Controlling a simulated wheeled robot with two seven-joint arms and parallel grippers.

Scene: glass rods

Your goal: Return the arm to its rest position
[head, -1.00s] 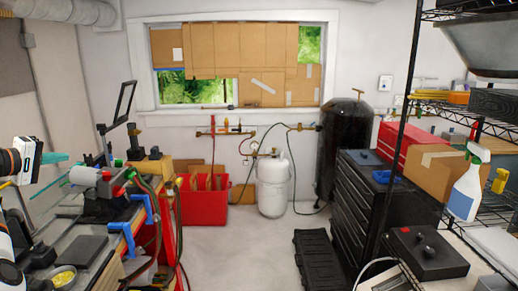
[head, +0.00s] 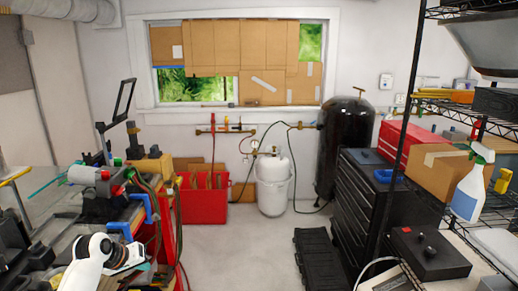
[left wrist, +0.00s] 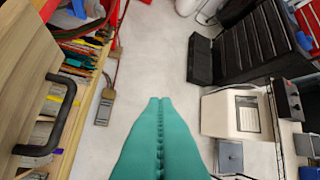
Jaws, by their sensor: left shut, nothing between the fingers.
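My left gripper's teal fingers (left wrist: 160,120) are pressed together along their length in the left wrist view, with nothing between them. They point away over bare concrete floor. In the head view my white left arm (head: 88,266) is at the bottom left, low beside the workbench's front edge, its wrist bent to the right. Its fingertips are hard to make out there. A thin green rod (head: 66,181) lies or leans at the left side of the workbench, apart from the arm. My right gripper is not in view.
The workbench is crowded with tools and hoses, including a blue clamp (head: 150,208). A red bin (head: 203,207) and white tank (head: 272,185) stand at the back. Black drawers (head: 372,205) and wire shelving are on the right. The middle floor (head: 245,255) is clear.

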